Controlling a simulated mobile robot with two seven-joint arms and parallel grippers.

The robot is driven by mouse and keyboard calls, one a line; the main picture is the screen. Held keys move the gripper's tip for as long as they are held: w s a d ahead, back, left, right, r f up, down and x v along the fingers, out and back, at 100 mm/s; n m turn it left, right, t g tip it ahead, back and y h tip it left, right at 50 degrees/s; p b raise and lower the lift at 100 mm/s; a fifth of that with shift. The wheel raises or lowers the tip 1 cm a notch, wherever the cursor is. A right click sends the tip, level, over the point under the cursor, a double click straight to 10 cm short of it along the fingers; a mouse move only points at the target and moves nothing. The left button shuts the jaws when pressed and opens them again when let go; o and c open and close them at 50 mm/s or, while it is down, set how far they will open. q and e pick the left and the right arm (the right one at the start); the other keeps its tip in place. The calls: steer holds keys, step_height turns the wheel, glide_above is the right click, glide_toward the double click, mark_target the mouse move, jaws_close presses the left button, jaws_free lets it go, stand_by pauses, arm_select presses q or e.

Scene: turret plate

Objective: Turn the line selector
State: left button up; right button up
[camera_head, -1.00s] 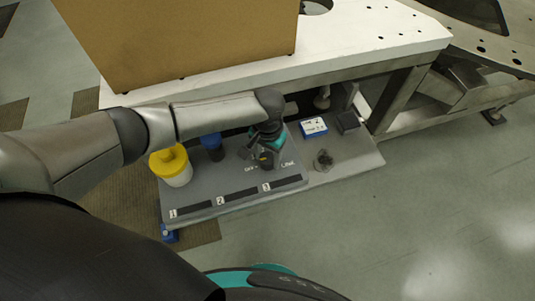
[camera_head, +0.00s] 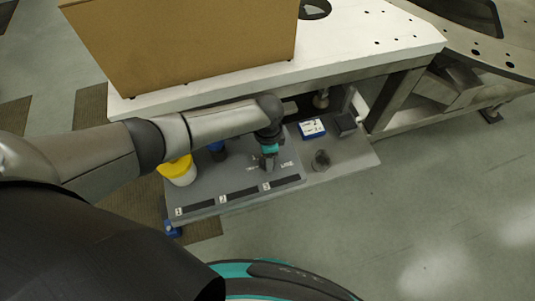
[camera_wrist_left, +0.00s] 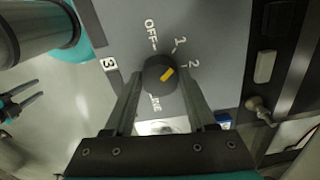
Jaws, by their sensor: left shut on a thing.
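The line selector is a dark round knob (camera_wrist_left: 157,80) with a yellow pointer bar, on a grey plate (camera_head: 215,185). In the left wrist view the labels OFF, 1, 2 and LINE surround it. The yellow bar slants to the upper right, roughly between 1 and 2. My left gripper (camera_wrist_left: 161,84) is shut on the knob, one finger on each side. In the head view this gripper (camera_head: 269,163) points down at the plate and hides most of the knob.
A yellow-lidded white tub (camera_head: 178,171) and a partly hidden blue item (camera_head: 216,148) stand left of the gripper. A blue-and-white box (camera_head: 312,128), a dark block (camera_head: 345,124) and a small dark round container (camera_head: 321,159) stand right. A white table (camera_head: 370,50) with a cardboard box (camera_head: 180,45) is behind.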

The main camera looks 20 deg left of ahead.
arm_select(q)
steer(key=m, duration=0.3)
steer(key=shift+m, duration=0.3)
steer(key=shift+d+m, duration=0.1)
steer(key=shift+m, duration=1.8)
steer(key=o, duration=1.4)
steer(key=shift+c, duration=0.2)
step_height(320, 180, up, 15)
steer(key=p, duration=0.4)
steer(key=shift+r, duration=0.15)
